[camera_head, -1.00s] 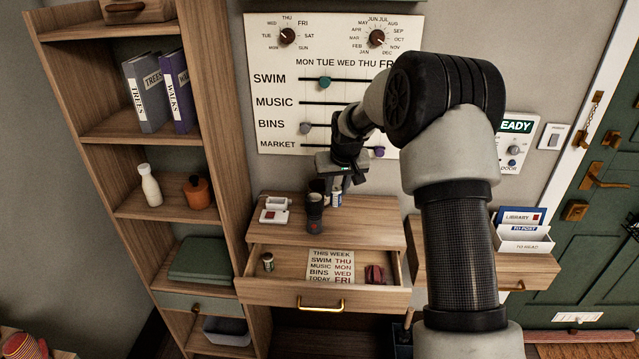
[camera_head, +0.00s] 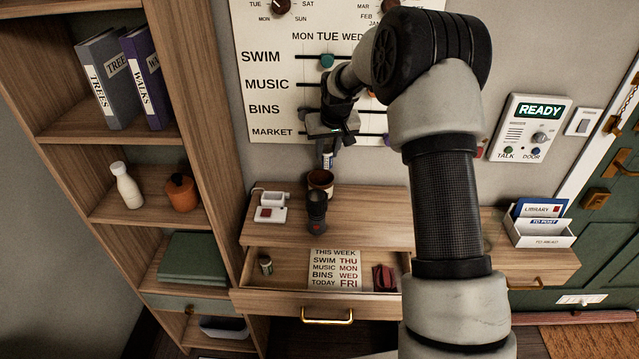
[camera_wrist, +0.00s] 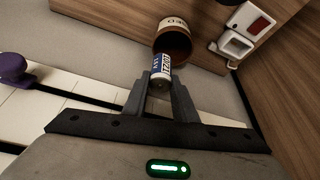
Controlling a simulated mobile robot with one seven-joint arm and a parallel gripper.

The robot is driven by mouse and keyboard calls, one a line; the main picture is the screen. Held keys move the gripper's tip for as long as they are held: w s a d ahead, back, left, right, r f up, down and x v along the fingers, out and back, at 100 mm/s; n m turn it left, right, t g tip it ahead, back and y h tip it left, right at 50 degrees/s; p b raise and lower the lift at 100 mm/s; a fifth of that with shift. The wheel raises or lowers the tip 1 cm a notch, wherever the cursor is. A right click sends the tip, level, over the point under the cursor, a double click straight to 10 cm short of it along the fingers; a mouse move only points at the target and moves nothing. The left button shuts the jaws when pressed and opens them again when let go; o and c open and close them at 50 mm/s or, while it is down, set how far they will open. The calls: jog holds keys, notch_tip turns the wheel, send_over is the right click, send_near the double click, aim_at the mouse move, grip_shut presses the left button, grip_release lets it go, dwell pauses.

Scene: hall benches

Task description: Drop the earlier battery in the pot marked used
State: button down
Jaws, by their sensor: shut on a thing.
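My gripper (camera_head: 327,150) is shut on a white and blue battery (camera_head: 327,159). The battery also shows between the fingers in the wrist view (camera_wrist: 160,68). It hangs just above a brown pot (camera_head: 321,179) on the cabinet top. In the wrist view the pot (camera_wrist: 173,36) has a pale label, of which only the end, apparently "ED", shows. The battery's tip overlaps the pot's mouth there; I cannot tell whether it is inside the rim.
The open drawer (camera_head: 285,289) holds a week card (camera_head: 335,268) and a red item (camera_head: 384,277). The wall board (camera_head: 290,95) is close behind my gripper.

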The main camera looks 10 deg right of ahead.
aim_at(327, 166)
jog(key=shift+s+f+b, duration=0.1)
jog(key=shift+f+b, duration=1.25)
jog(key=shift+f, duration=1.4)
jog(key=c, duration=1.4)
grip_release()
jog(key=shift+o, duration=0.2)
jog(key=v, duration=1.7)
jog(key=shift+r+b, duration=0.2)
jog(key=shift+b, duration=0.1)
jog(key=shift+s+r, duration=0.1)
jog(key=shift+s, duration=0.05)
